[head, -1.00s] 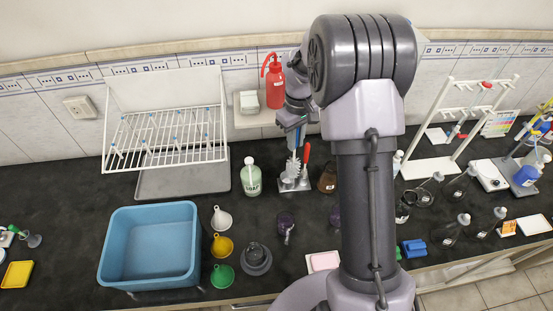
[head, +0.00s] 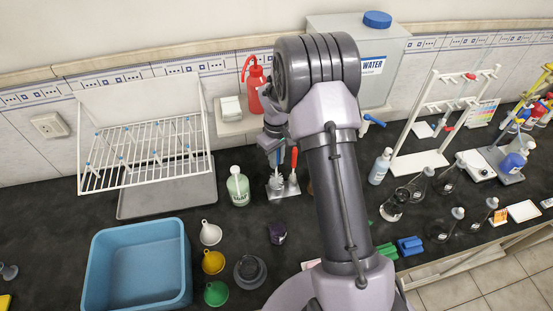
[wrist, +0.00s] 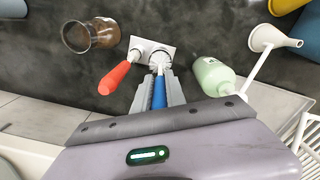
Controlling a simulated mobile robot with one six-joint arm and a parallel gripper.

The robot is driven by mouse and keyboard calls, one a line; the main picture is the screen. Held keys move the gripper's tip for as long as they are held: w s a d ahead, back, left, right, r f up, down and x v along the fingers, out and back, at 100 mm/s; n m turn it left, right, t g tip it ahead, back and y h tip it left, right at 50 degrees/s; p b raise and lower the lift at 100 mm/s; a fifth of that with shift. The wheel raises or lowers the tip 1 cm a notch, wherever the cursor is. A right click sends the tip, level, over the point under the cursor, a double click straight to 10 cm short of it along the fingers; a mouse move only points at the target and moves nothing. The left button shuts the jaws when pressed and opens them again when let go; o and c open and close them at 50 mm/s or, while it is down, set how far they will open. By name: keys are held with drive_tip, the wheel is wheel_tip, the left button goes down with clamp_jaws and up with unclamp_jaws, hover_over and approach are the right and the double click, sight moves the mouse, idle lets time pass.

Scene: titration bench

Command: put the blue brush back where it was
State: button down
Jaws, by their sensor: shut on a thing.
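My gripper (head: 277,158) is shut on the blue handle of the blue brush (wrist: 159,93), which points down in the wrist view. The brush's pale bristle head (wrist: 160,61) is at the right side of the grey-white brush stand (wrist: 143,47). In the head view the stand (head: 283,191) is on the dark bench below my gripper. I cannot tell whether the brush rests fully in its place. A red-handled brush (wrist: 119,77) stands at the stand's other place, close beside my fingers; its red handle also shows in the head view (head: 294,158).
A green soap bottle (head: 238,187) stands just left of the stand. A brown glass vessel (wrist: 92,35) is on its other side. A drying rack (head: 145,155), a blue basin (head: 137,268) and several funnels are at the left. A red wash bottle (head: 256,86) is behind.

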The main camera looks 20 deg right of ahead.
drive_tip(key=c, duration=1.4)
unclamp_jaws()
drive_tip(key=shift+o, duration=0.2)
wheel_tip(320, 180, up, 12)
drive_tip(key=shift+r+p, duration=0.1)
drive_tip(key=shift+p, duration=1)
drive_tip(key=s+a+r+m+t, duration=0.1)
drive_tip(key=s+a+r, duration=0.2)
drive_tip(key=r, duration=0.3)
drive_tip(key=s+a+r+m+t, duration=0.1)
drive_tip(key=s+a+r+m, duration=0.15)
drive_tip(key=r, duration=0.35)
drive_tip(key=s+a+r+m+t, duration=0.1)
drive_tip(key=s+a+r, duration=0.1)
drive_tip(key=s, duration=0.5)
drive_tip(key=s+a+r+m+t+y, duration=0.1)
drive_tip(key=s+a+r+m, duration=0.1)
drive_tip(key=s+a, duration=0.2)
drive_tip(key=s+a+r+m+t+y, duration=0.1)
drive_tip(key=s+a+r, duration=0.1)
drive_tip(key=s, duration=0.8)
drive_tip(key=shift+s+a+t, duration=0.3)
drive_tip(key=shift+a+t, duration=0.1)
drive_tip(key=shift+a, duration=0.2)
